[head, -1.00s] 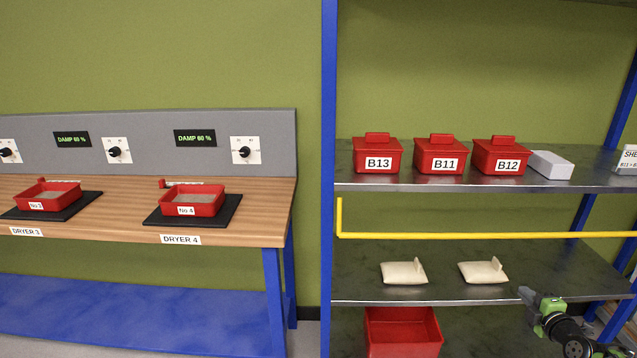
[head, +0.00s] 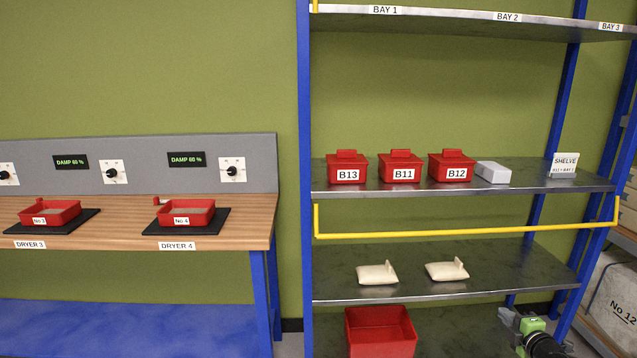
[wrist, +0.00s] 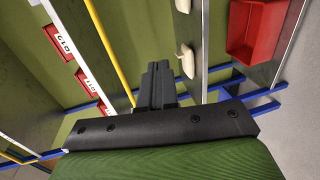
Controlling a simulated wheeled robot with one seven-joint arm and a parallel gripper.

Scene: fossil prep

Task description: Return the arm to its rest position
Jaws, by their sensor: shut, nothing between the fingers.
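My gripper (head: 506,316) shows at the lower right of the head view, in front of the shelf rack's lower part. In the wrist view its black fingers (wrist: 158,80) are together, with nothing between them. The shelf rack with its boxes is ahead of the fingers, and they appear apart from it. Most of my arm is outside the head view.
Lidded red boxes B13 (head: 347,168), B11 (head: 401,168) and B12 (head: 452,167) stand on the middle shelf beside a white block (head: 493,172). A yellow rail (head: 460,230) runs below. Two cream bags (head: 377,273) lie lower, above a red bin (head: 381,332). Dryers are left.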

